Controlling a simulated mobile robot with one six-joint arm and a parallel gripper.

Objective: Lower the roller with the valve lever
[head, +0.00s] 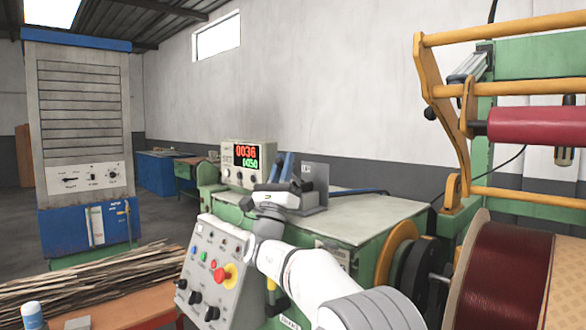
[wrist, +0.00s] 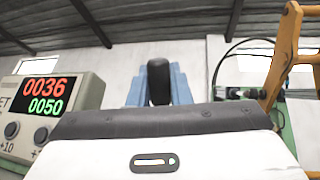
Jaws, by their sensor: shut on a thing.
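The red roller (head: 535,126) hangs in the yellow frame at the right of the head view, above and apart from the dark red coil (head: 505,275). My gripper (head: 284,164) is over the green machine top, beside an upright grey bracket (head: 316,178). In the wrist view, its blue fingers stand on both sides of the black knob of the valve lever (wrist: 158,84) and are shut on it. The lever's lower part and base are hidden behind my gripper body in both views.
A display box (head: 247,162) reading 0036 and 0050 stands close left of my gripper. A sloped control panel (head: 214,268) with a red button is below it. The green machine top (head: 372,215) is mostly clear to the right. Yellow bars (head: 500,30) rise at the right.

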